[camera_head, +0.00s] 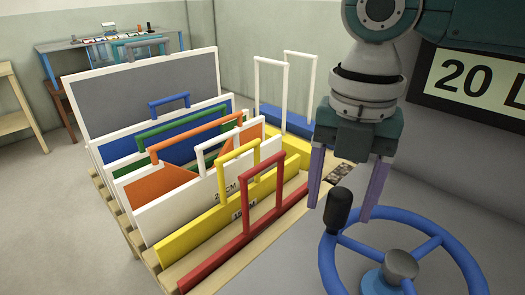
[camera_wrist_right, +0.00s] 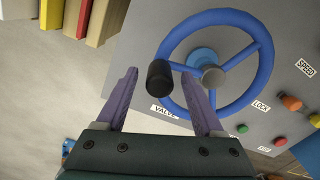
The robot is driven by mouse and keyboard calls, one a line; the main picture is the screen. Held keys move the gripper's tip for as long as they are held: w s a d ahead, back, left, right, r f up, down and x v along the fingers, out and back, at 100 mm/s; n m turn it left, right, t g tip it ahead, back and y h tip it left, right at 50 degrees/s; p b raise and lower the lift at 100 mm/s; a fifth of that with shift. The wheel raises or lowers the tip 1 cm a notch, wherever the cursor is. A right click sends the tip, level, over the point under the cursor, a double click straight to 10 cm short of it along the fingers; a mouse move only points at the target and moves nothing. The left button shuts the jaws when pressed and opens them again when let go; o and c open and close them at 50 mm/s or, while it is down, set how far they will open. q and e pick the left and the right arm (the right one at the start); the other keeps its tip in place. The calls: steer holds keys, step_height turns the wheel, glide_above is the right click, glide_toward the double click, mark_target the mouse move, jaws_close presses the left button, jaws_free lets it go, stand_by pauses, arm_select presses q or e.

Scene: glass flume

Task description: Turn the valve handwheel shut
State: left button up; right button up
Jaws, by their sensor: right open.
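The valve handwheel (camera_head: 332,268) is a blue ring with spokes, a grey hub cap and a black knob handle (camera_head: 338,207) on its rim. It is at the lower right of the head view. In the right wrist view the handwheel (camera_wrist_right: 264,62) is on a grey panel above a VALVE label, with its black knob (camera_wrist_right: 159,74) at the rim's left. My right gripper (camera_head: 342,210) is open, its two purple fingers pointing down on either side of the knob. In the wrist view the fingertips (camera_wrist_right: 163,75) also flank the knob, with gaps visible. My left gripper is not in view.
A pallet with several coloured boards with handles (camera_head: 180,240) stands left of the wheel. On the grey panel (camera_wrist_right: 222,128) are LOCK and SPEED labels and several coloured buttons (camera_wrist_right: 291,103). A blue-legged table (camera_head: 110,40) is at the back left. Open floor lies at the left.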

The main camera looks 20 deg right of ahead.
steer(key=shift+c, duration=0.3)
jaws_close()
stand_by(1.0)
